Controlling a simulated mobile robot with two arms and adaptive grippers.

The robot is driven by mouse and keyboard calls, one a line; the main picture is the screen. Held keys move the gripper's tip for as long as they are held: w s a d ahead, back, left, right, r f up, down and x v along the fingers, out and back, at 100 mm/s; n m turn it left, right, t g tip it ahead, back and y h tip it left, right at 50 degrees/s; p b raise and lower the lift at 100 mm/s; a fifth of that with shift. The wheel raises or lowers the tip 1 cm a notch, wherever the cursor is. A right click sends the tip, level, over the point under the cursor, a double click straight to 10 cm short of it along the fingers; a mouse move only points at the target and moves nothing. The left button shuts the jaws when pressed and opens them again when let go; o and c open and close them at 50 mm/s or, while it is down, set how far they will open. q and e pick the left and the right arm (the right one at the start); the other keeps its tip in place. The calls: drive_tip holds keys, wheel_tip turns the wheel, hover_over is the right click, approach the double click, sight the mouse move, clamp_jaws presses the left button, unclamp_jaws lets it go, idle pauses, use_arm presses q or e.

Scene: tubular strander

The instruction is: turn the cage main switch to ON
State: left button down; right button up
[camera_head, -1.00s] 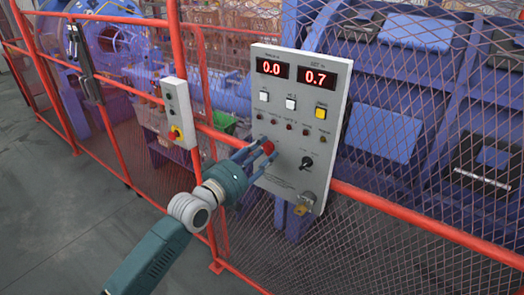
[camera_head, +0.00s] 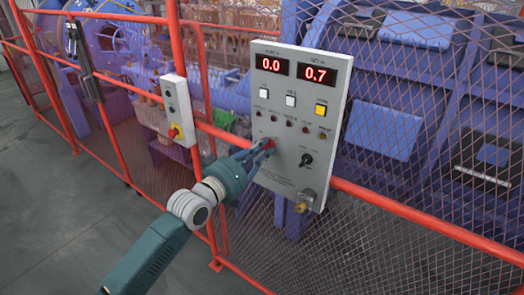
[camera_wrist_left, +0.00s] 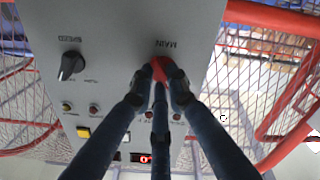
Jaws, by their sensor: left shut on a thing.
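The control panel (camera_head: 290,180) is a light grey box on the red fence, with two red displays reading 0.0 and 0.7. The cage main switch (camera_wrist_left: 160,68) is a red knob beside the label MAIN, upside down in the left wrist view. My left gripper (camera_head: 268,146) comes in from the left and is shut on this red knob, its fingers around it. The fingers cover most of the knob in the head view, so I cannot tell its position. My right gripper is in neither view.
A black speed knob (camera_head: 306,160) sits right of the main switch. White buttons, a yellow button (camera_head: 321,109) and small lamps are above. A padlock (camera_head: 301,206) hangs below. A smaller box (camera_head: 177,110) with a red button is at left, on the fence.

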use_arm(q)
drive_tip(key=m+b, duration=0.1)
drive_tip(key=m, duration=0.3)
drive_tip(key=shift+f, duration=0.15)
drive_tip(key=m, duration=0.7)
drive_tip(key=shift+f+m+b, duration=0.1)
drive_tip(key=shift+m+b, duration=0.2)
drive_tip(key=shift+m, duration=2.3)
drive_tip(key=shift+f, duration=0.1)
drive_tip(key=c, duration=1.7)
unclamp_jaws()
drive_tip(key=shift+a, duration=0.1)
